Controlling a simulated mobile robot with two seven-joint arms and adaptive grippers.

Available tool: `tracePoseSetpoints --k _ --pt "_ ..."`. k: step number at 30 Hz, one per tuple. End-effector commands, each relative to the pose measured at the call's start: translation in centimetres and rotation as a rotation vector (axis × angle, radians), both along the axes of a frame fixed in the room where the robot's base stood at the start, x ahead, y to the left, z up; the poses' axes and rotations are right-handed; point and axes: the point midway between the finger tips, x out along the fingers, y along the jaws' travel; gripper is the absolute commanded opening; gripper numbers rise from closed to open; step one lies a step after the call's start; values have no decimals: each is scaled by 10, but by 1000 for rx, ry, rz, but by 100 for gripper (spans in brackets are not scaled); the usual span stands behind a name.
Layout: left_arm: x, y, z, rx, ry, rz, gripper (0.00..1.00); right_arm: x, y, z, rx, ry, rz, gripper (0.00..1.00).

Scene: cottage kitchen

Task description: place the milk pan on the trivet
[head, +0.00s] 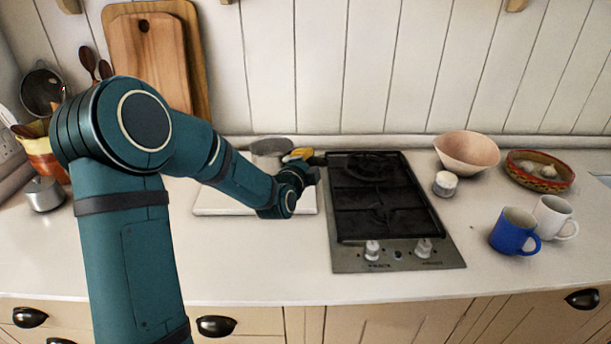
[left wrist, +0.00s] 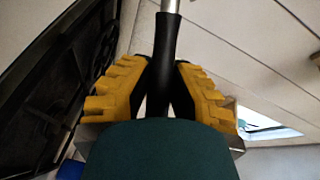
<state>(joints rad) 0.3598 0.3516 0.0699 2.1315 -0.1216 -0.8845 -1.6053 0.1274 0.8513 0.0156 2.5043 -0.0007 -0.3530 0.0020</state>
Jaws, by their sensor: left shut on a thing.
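The milk pan (head: 270,148) is a grey metal pan at the back of the counter, left of the hob, partly hidden by my left arm. My left gripper (head: 301,155) has yellow fingers and is shut on its handle. In the left wrist view the black handle (left wrist: 167,50) runs between the yellow fingers of the left gripper (left wrist: 160,85). A pale flat slab (head: 215,201) lies below my left wrist, partly covered by the arm. I cannot tell whether the pan touches it, and I see no clear trivet. My right gripper is out of view.
The black gas hob (head: 383,205) is right of the gripper. Further right are a small white jar (head: 445,184), a pink bowl (head: 467,153), a basket (head: 540,171), a blue mug (head: 513,232) and a white mug (head: 554,215). Cutting boards (head: 150,55) lean behind my arm.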

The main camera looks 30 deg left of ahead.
Motion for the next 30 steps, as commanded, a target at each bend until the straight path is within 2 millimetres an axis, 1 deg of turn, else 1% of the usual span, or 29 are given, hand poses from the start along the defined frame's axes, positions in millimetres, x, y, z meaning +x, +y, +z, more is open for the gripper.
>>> tracePoseSetpoints --k 4,10,18,23,24,25,30 --pt "0 0 -10 1 -1 -1 0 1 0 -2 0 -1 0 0" --pt "0 0 -36 0 -1 -1 0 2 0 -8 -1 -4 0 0" --pt "0 -1 -36 2 -4 -1 0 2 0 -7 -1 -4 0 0" --pt "0 -1 -40 2 -4 -1 0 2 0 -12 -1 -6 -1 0" --pt "0 -1 -40 -1 0 -1 34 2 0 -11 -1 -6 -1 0" --pt "0 -1 -40 -1 0 -1 43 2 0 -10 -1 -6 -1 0" --pt "0 0 -39 -1 -1 -1 43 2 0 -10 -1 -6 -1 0"
